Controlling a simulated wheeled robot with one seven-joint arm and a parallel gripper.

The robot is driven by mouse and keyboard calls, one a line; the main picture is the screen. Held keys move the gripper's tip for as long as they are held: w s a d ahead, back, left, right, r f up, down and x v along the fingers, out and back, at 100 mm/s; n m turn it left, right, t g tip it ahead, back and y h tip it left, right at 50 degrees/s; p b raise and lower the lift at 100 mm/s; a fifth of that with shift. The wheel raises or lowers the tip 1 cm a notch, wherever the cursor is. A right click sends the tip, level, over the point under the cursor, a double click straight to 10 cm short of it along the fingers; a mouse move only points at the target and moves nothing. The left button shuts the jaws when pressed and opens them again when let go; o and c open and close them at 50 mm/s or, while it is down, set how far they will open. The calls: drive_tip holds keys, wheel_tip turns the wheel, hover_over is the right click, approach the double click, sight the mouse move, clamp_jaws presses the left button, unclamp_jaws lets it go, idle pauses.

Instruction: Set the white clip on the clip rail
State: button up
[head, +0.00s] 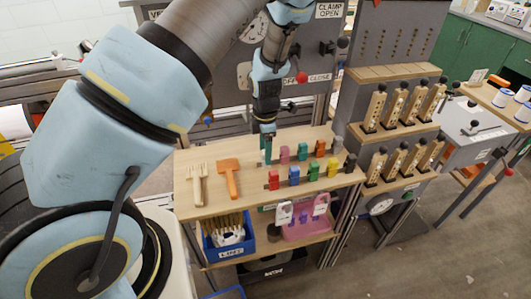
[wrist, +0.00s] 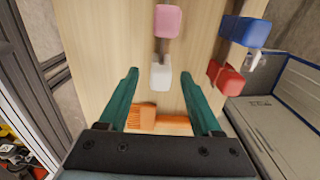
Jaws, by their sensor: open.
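The white clip (wrist: 160,77) lies on the pale wooden bench top, at the near end of a row beside a pink clip (wrist: 168,20). In the head view my gripper hides the white clip. My gripper (wrist: 160,74) is open, with two green fingers pointing down at the bench. In the wrist view the white clip shows between the two fingertips, apart from both; how far below them it is I cannot tell. I cannot make out the clip rail for sure.
A front row holds red (head: 273,180), blue (head: 294,176) and other coloured clips. An orange brush (head: 230,178) and a wooden comb (head: 197,184) lie to the left. A blue lint bin (head: 228,240) and pink basket (head: 305,226) are below. Wooden pieces stand on racks at right.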

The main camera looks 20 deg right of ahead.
wheel_tip(320, 180, up, 10)
drive_tip(key=b, duration=0.1)
drive_tip(key=s+a+r+m, duration=0.1)
drive_tip(key=a+r+m, duration=0.2)
drive_tip(key=a+m, duration=0.3)
drive_tip(key=s+a+r+m+t, duration=0.1)
drive_tip(key=a+r+m, duration=0.3)
drive_tip(key=a, duration=1)
drive_tip(key=s+a+r+m, duration=0.2)
drive_tip(key=a+r+m, duration=0.1)
drive_tip(key=a+m, duration=0.4)
drive_tip(key=a, duration=0.3)
drive_tip(key=shift+r+m+t, duration=0.3)
drive_tip(key=shift+m, duration=0.1)
